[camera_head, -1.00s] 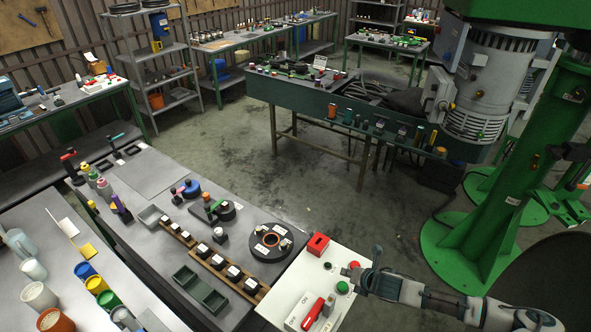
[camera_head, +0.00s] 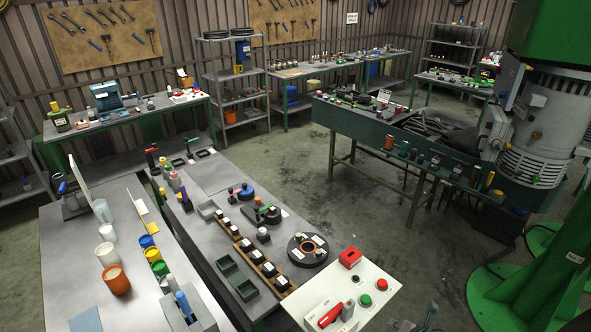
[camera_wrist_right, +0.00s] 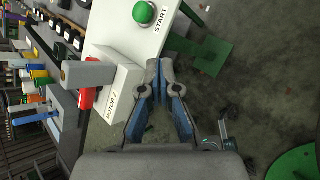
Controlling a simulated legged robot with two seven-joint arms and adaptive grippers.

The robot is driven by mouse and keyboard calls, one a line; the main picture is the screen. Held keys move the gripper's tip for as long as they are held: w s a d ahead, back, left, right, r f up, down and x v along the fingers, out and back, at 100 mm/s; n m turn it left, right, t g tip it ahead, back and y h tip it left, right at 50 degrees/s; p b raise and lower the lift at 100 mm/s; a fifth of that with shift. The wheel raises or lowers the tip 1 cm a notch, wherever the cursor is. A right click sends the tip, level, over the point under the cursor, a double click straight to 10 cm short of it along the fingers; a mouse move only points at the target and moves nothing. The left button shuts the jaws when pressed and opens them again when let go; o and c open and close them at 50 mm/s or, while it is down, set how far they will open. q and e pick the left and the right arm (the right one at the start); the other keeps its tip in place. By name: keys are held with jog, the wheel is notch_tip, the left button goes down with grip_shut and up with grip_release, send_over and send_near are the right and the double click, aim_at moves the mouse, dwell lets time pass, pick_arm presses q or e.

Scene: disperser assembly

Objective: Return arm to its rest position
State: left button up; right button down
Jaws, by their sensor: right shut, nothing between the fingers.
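My right gripper (camera_head: 430,315) shows only in part at the bottom edge of the head view, just right of the white control panel (camera_head: 385,304). In the right wrist view the right gripper (camera_wrist_right: 161,64) has its blue-grey fingers together at the tips, with nothing between them. The green START button (camera_wrist_right: 144,13) and the grey box marked MOTOR 2 (camera_wrist_right: 118,88) lie ahead and to the left of the fingers, apart from them. My left gripper is not in view.
The panel carries a green button (camera_head: 381,284), a red button (camera_head: 365,299), a red switch (camera_head: 330,315) and a red box (camera_head: 350,257). A dark round fixture (camera_head: 308,262) sits left of it. Bare floor (camera_head: 400,240) lies beyond, with a green machine stand (camera_head: 525,280) at right.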

notch_tip(320, 180, down, 22)
jog(key=w+d+m+h+b, duration=0.1)
jog(key=w+d+m+b, duration=0.15)
jog(key=m, duration=0.85)
jog(key=s+f+m+g+h+b, duration=0.1)
jog(key=s+f+m, duration=0.2)
jog(key=s+f, duration=0.35)
jog(key=s+f+m+g+b, duration=0.1)
jog(key=s+f+m, duration=0.3)
jog(key=f, duration=0.6)
pick_arm(q)
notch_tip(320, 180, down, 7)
jog(key=b, duration=0.2)
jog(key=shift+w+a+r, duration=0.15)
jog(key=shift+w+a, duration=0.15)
pick_arm(e)
jog(key=s+a+f+m+g, duration=0.2)
jog(key=s+f, duration=0.4)
jog(key=s, duration=0.6)
jog(key=s+a+f+m+g, duration=0.2)
jog(key=s+a+f+m, duration=0.2)
jog(key=s, duration=0.9)
jog(key=s+a+f+m+g, duration=0.1)
jog(key=s+a+f+m, duration=0.2)
jog(key=s+f, duration=0.6)
jog(key=s, duration=0.4)
jog(key=shift+s+f+g+h, duration=0.15)
jog(key=shift+g+h, duration=0.15)
jog(key=shift+g, duration=0.1)
